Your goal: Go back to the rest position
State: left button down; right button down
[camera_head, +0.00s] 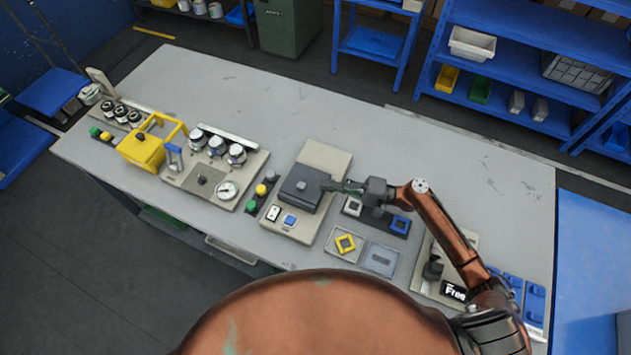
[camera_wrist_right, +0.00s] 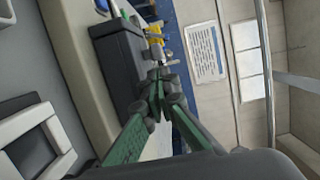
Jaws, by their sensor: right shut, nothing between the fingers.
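My right gripper (camera_head: 334,185) is shut and empty. In the head view its fingertips are right at the right side of the dark grey block (camera_head: 303,188) on the beige machine (camera_head: 323,156); I cannot tell whether they touch. In the right wrist view the green fingers of the gripper (camera_wrist_right: 160,88) meet at their tips, close to the dark block (camera_wrist_right: 118,66). My right arm (camera_head: 447,232) reaches in from the lower right, above the table. My left gripper is not in the head view.
The grey table (camera_head: 300,100) carries a yellow device (camera_head: 143,151) and a gauge panel (camera_head: 203,182) on the left. A black-fronted device (camera_head: 453,290) stands under my arm. The table's back is clear.

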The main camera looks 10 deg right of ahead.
jog(key=v, duration=0.7)
jog(key=shift+w+r, duration=0.15)
jog(key=shift+w, duration=0.15)
